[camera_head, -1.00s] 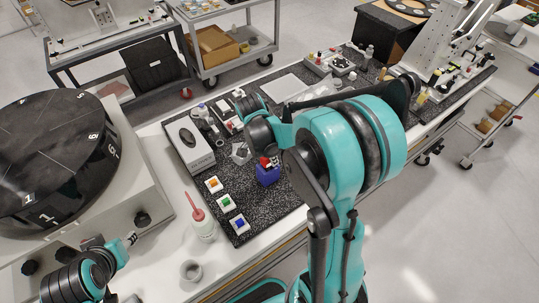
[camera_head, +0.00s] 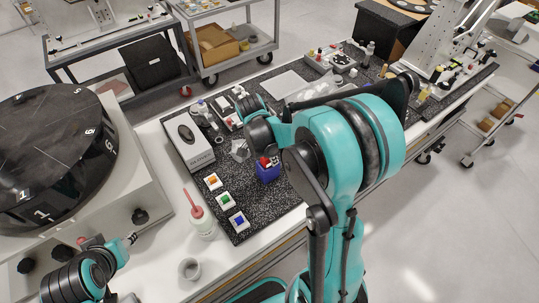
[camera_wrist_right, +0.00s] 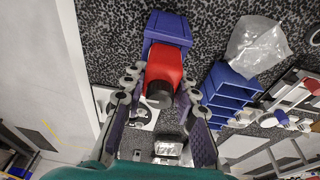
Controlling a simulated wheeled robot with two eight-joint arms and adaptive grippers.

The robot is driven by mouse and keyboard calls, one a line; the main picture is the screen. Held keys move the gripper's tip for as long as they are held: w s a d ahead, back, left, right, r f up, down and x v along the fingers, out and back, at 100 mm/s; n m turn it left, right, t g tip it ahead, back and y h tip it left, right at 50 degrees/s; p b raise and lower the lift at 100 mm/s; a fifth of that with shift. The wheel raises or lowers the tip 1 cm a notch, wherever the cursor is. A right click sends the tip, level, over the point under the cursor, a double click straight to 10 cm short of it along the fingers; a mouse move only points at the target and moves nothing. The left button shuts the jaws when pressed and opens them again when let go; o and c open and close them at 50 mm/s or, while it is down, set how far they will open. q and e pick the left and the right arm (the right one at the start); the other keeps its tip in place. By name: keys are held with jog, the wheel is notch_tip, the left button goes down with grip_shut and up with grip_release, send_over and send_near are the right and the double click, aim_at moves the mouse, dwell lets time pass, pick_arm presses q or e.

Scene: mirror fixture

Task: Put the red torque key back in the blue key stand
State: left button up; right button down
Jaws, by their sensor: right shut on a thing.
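The red torque key (camera_wrist_right: 164,68) lies between the fingers of my right gripper (camera_wrist_right: 159,84), which is shut on it in the right wrist view. A blue block (camera_wrist_right: 168,27), which looks like the key stand, shows right behind the key's far end. I cannot tell how deep the key sits in it. In the head view the blue stand (camera_head: 268,173) is on the dark speckled mat, with a bit of red (camera_head: 265,161) at its top. My right arm hides most of that gripper there. My left gripper (camera_head: 131,239) is small at lower left, away from the stand; its jaws are unclear.
A blue stepped rack (camera_wrist_right: 229,88) and a clear bag (camera_wrist_right: 257,46) are right of the key. Orange, green and blue button boxes (camera_head: 225,200), a red-tipped bottle (camera_head: 201,220) and a grey box (camera_head: 190,145) stand left of the stand. A round black dial (camera_head: 55,155) fills the left.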

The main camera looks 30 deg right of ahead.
jog(key=c, duration=1.1)
grip_release()
jog(key=shift+r, duration=0.15)
jog(key=v, duration=1.1)
jog(key=shift+r, duration=0.4)
jog(key=shift+a, duration=0.1)
jog(key=s+a+f+n+t+y+b, duration=0.2)
jog(key=s+a+f+n+t+b, duration=0.5)
jog(key=s+f+n+b, duration=0.4)
jog(key=a+f+n, duration=0.1)
jog(key=n, duration=0.5)
jog(key=shift+a+y, duration=0.3)
